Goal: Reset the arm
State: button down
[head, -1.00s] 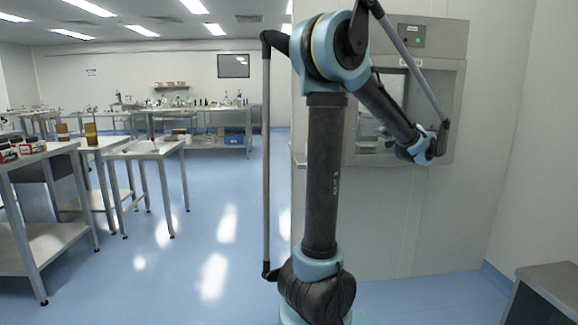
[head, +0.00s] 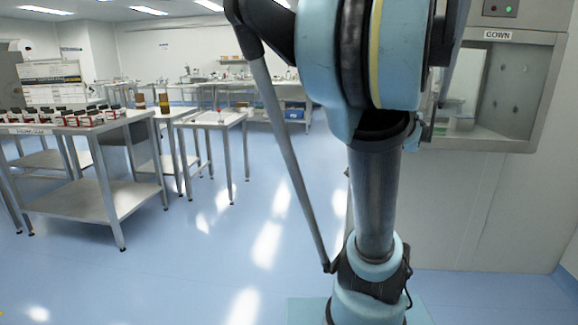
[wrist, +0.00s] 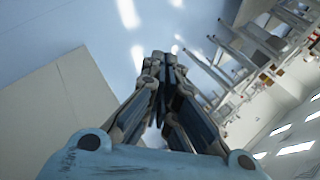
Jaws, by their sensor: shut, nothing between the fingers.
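My arm (head: 375,200) stands upright in the middle of the head view, its blue and black upper joint large and close to the camera. My gripper is hidden behind the arm in the head view. In the wrist view my gripper (wrist: 161,60) is shut, its fingertips together with nothing between them. It hangs in free air over the blue floor, touching nothing that I can see.
A steel table (head: 95,130) with several small bottles stands at the left, with a smaller table (head: 225,120) beside it. A wall hatch marked GOWN (head: 497,146) is at the right behind my arm. Blue floor (head: 150,275) is clear at front left.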

jog(key=s+a+f+n+g+h, duration=0.1)
jog(key=s+f+n+g+h, duration=0.1)
jog(key=s+f, duration=0.5)
jog(key=s+a+f+n+g+h, duration=0.1)
jog(key=s+f+n+g+h, duration=0.1)
jog(key=s+f, duration=0.5)
jog(key=s+n+h, duration=0.1)
jog(key=s+n, duration=0.1)
jog(key=s, duration=0.2)
jog(key=shift+s+a+n, duration=0.3)
jog(key=shift+n, duration=0.1)
